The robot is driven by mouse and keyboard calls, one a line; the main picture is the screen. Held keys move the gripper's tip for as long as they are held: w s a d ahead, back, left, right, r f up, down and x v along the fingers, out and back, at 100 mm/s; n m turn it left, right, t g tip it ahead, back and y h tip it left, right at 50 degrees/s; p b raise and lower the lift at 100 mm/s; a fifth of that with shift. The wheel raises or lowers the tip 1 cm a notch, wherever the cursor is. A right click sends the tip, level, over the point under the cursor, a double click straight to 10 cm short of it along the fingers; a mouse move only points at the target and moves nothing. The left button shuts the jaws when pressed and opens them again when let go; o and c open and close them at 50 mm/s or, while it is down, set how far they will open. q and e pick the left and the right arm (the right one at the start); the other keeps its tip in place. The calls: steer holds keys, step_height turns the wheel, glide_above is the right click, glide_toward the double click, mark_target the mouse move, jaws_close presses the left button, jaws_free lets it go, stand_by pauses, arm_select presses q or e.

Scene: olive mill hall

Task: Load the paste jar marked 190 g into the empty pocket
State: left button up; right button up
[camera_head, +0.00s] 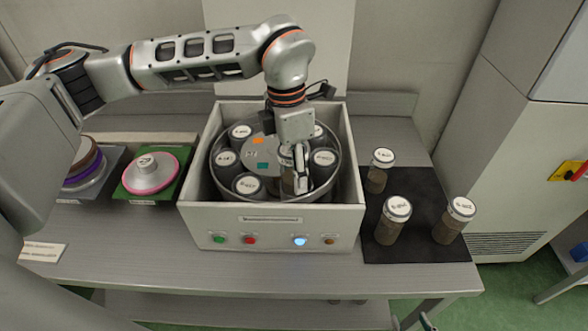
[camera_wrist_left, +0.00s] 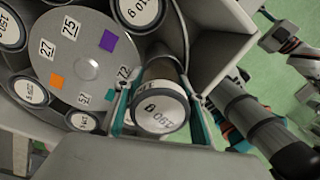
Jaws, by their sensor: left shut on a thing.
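My left gripper (camera_head: 301,182) reaches down into the round rotor (camera_head: 262,148) of the grey machine box. It is shut on a jar (camera_head: 288,183) with a white lid at the rotor's front right. In the left wrist view the held jar's lid (camera_wrist_left: 160,110) reads 190 g, and the teal-edged fingers stand on both sides of it. Several other white-lidded jars sit in the rotor's pockets, such as one at the left (camera_head: 226,158). The pocket under the held jar is hidden, so I cannot tell how deep the jar sits. Only a small part of my right gripper may show at the bottom edge.
The box's front wall (camera_head: 270,228) carries several coloured buttons and lamps. On the right, three dark jars (camera_head: 397,210) stand on a black mat (camera_head: 420,248). On the left are a green tray (camera_head: 128,190) with a pink-rimmed disc and a stack of discs.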

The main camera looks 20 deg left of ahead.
mark_target(289, 147)
arm_select(q)
steer(key=o, duration=1.3)
steer(key=shift+a+f, duration=0.1)
steer(key=r, duration=0.8)
steer(key=a+r, duration=0.1)
steer(key=r, duration=0.3)
steer(key=shift+w, duration=0.3)
